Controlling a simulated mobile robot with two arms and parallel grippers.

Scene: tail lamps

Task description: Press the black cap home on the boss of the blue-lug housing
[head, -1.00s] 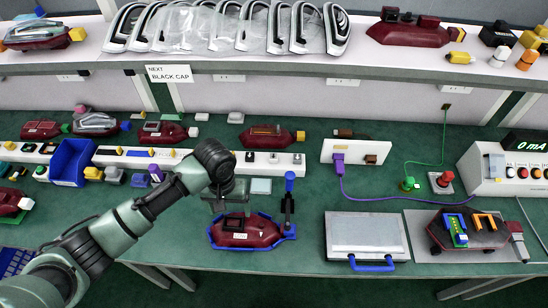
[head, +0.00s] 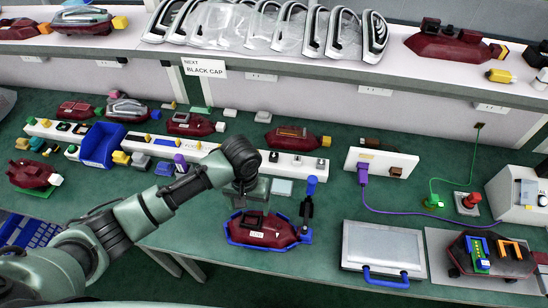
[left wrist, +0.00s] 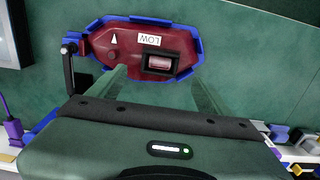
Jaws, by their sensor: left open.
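A dark red housing (head: 276,235) lies in a blue cradle (head: 305,236) at the bench's front edge. In the left wrist view the housing (left wrist: 125,62) carries a "LOW" label, and the cradle (left wrist: 193,20) runs round its edge. A black square frame (left wrist: 160,63) with a pinkish middle sits on it; I cannot tell whether this is the black cap. The blue lug is not distinct from the blue cradle. My left gripper (head: 247,205) points down over the housing, open and empty; its fingers (left wrist: 160,90) stand apart either side of the black frame. My right gripper is out of view.
An upright blue-topped lever (head: 308,205) stands right of the housing. A silver plate with a blue handle (head: 385,245) lies further right. Behind stands a white parts rail (head: 290,165) and a blue bin (head: 100,146). A sign (head: 204,67) reads "NEXT BLACK CAP".

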